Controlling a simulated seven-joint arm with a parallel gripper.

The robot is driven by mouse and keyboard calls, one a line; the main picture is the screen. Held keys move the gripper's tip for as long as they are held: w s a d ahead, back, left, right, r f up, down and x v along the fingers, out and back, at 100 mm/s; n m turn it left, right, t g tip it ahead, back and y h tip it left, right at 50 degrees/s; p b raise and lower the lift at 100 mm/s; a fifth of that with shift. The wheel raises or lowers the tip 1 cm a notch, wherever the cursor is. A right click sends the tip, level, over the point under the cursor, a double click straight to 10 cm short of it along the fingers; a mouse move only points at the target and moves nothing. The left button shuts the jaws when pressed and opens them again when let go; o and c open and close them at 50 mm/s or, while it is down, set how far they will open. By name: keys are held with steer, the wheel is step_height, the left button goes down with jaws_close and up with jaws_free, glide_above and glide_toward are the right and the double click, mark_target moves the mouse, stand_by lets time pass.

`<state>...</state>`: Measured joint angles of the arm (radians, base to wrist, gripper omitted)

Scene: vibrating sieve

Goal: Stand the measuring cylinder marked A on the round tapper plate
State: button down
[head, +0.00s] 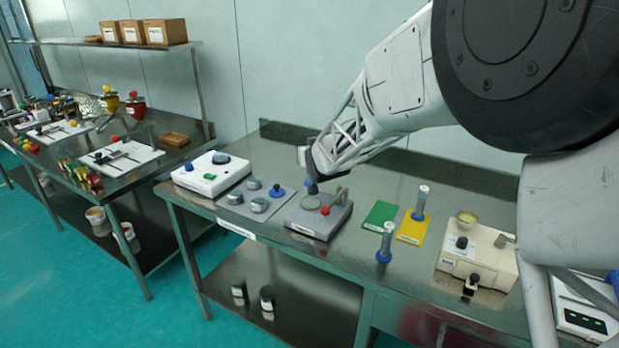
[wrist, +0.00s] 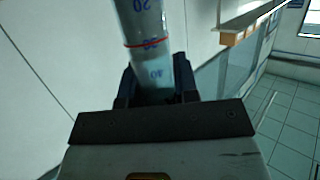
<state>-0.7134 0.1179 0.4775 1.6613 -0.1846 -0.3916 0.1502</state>
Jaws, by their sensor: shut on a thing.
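My gripper (head: 314,168) is above the grey tapper device (head: 318,228) in the head view. In the wrist view my gripper (wrist: 156,88) is shut on a clear measuring cylinder (wrist: 146,32) with blue graduation numbers and a red ring. In the head view the held cylinder is mostly hidden by the gripper; a dark bluish part shows just below the jaws, close over the round tapper plate (head: 311,203). I cannot tell whether it touches the plate. No letter A is readable.
A red knob (head: 325,211) and a grey post (head: 341,195) sit beside the plate. Left are a grey tray (head: 240,208) with round pans and a white machine (head: 205,180). Right are a green mat (head: 380,214) and a beige instrument (head: 480,254).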

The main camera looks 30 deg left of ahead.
mark_target(310, 172)
steer(key=shift+f, duration=1.6)
steer(key=shift+f, duration=0.1)
steer(key=shift+f, duration=1.75)
steer(key=shift+f, duration=0.15)
steer(key=c, duration=0.9)
jaws_free()
steer(key=shift+o, duration=0.2)
steer(key=shift+v, duration=0.8)
steer(key=v, duration=1)
steer(key=shift+d+r, duration=0.15)
steer(key=shift+r, duration=0.1)
steer(key=shift+s, duration=0.1)
